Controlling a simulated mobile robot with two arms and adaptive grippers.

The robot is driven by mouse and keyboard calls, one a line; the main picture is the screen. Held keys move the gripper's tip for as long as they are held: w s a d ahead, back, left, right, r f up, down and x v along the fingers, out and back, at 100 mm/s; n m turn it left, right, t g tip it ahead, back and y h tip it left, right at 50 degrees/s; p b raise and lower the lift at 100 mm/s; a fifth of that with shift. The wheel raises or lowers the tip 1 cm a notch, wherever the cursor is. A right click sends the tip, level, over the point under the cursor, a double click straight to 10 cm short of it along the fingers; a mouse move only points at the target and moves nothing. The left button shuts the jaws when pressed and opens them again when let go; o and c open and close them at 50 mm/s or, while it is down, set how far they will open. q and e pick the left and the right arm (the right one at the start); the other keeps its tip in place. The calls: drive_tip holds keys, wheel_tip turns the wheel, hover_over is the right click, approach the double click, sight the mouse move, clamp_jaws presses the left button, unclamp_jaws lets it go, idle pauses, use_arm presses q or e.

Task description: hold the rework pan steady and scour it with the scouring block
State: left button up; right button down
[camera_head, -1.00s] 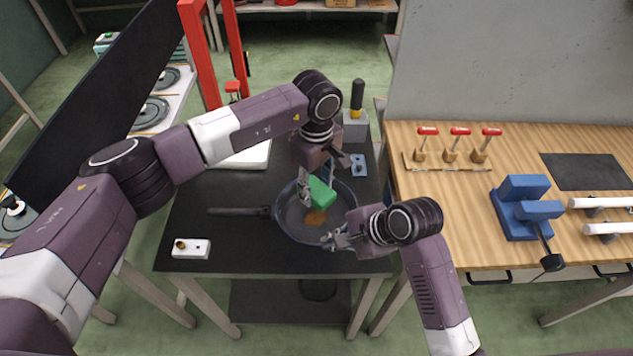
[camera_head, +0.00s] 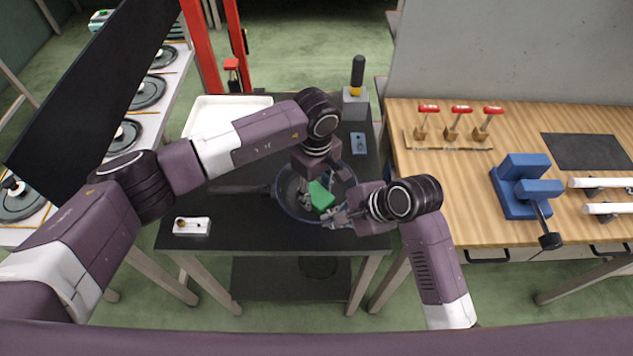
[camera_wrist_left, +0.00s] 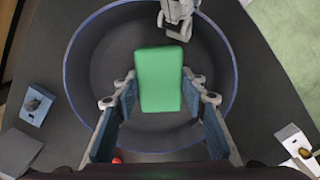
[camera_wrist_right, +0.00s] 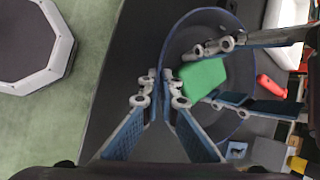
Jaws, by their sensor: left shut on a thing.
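The dark rework pan (camera_head: 288,191) with a blue rim lies on the black table, its handle (camera_head: 237,189) pointing left. My left gripper (camera_head: 319,190) is shut on the green scouring block (camera_head: 321,198) and holds it down inside the pan. The left wrist view shows the block (camera_wrist_left: 160,78) between both fingers, over the pan floor (camera_wrist_left: 105,60). Whether the block touches the floor cannot be told. My right gripper (camera_head: 338,216) is at the pan's front right edge. In the right wrist view its fingers (camera_wrist_right: 162,92) are close together on the rim.
A white switch box (camera_head: 192,226) sits at the table's front left. A white tray (camera_head: 215,112), a grey block with a black-handled tool (camera_head: 356,103) and a small blue plate (camera_head: 358,144) are farther back. A wooden bench (camera_head: 450,190) with a blue vise stands on the right.

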sight(317, 182)
use_arm(q)
drive_tip(key=shift+w+r, duration=0.15)
drive_tip(key=shift+w, duration=0.15)
drive_tip(key=shift+w+f, duration=0.2)
drive_tip(key=shift+w, duration=1.3)
drive_tip(key=shift+r, duration=4.05)
drive_tip(key=shift+f, duration=0.1)
